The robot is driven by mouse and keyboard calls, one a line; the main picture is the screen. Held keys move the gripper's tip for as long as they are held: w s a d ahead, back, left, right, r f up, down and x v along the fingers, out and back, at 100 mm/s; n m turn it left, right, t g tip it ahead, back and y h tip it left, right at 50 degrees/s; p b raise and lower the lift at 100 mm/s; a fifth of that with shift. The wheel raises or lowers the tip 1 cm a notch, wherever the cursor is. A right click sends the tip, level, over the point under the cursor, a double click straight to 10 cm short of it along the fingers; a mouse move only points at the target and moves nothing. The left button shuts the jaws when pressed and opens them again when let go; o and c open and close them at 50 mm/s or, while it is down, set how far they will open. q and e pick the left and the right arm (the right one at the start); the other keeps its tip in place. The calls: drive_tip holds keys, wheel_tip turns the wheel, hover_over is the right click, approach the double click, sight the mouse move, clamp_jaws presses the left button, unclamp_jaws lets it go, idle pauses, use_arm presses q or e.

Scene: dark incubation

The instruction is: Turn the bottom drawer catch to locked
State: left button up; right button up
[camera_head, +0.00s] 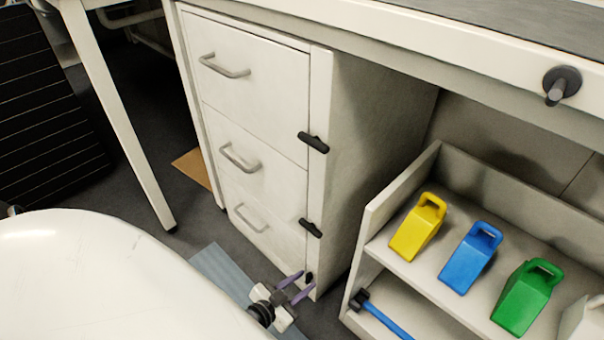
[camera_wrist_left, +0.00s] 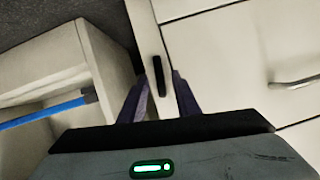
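A white cabinet has three drawers. The bottom drawer (camera_head: 262,228) has a grey bar handle. The bottom catch (camera_head: 309,277) is a small black bar low on the cabinet's right post, partly hidden by my gripper. In the left wrist view the catch (camera_wrist_left: 159,76) lies lengthwise along the post and does not cross onto the drawer front. My left gripper (camera_head: 298,284) is open, with its purple fingers at the catch. In the left wrist view the gripper (camera_wrist_left: 160,97) has one finger on each side of the catch; I cannot tell whether they touch it. My right gripper is not in view.
The top catch (camera_head: 313,142) and middle catch (camera_head: 311,228) lie across the post and drawer edge. A shelf unit (camera_head: 400,190) close on the right holds yellow (camera_head: 418,228), blue (camera_head: 470,258) and green (camera_head: 527,298) containers. A blue-handled tool (camera_head: 385,319) lies on its lower level.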

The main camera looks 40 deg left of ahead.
use_arm(q)
drive_tip(key=shift+c, duration=0.2)
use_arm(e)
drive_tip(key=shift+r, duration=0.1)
use_arm(q)
clamp_jaws()
drive_tip(key=shift+w+d, duration=0.1)
drive_tip(key=shift+d+m+y, duration=0.1)
drive_tip(key=shift+m+y, duration=0.6)
drive_tip(key=shift+m, duration=0.2)
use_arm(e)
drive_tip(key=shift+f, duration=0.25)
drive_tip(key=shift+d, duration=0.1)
use_arm(q)
drive_tip(key=shift+o, duration=0.2)
unclamp_jaws()
